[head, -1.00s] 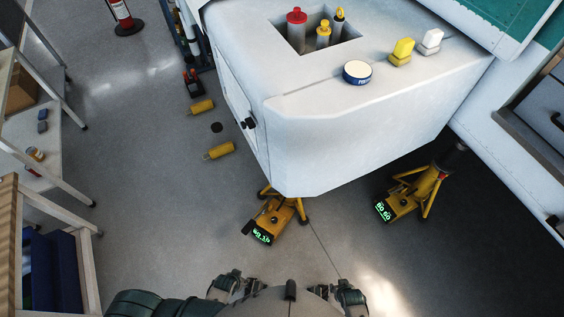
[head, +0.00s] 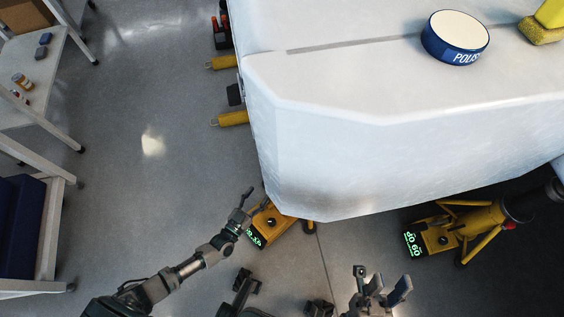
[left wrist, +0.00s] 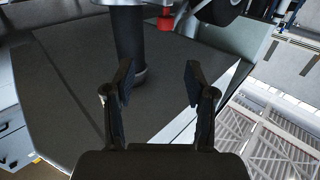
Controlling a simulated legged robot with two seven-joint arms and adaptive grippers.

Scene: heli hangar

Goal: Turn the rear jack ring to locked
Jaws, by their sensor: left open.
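Two yellow jacks with lit green displays stand under the white body. The left jack (head: 272,222) is partly hidden by the white body and my left gripper. The right jack (head: 440,237) is in plain sight, with its legs spread and a dark column at its upper end. I cannot tell which is the rear one, and I cannot make out a ring clearly. My left gripper (head: 247,204) is open beside the left jack's display end; contact cannot be told. In the left wrist view its fingers (left wrist: 158,85) are apart and empty, with a dark post (left wrist: 130,45) beyond. My right gripper (head: 382,285) is open and empty at the bottom.
The white body (head: 400,140) overhangs the jacks and carries a blue polish tin (head: 456,40) and a yellow sponge (head: 545,25). Yellow cylinders (head: 232,119) lie at its left side. Shelving (head: 40,115) stands at the far left. The floor between is clear.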

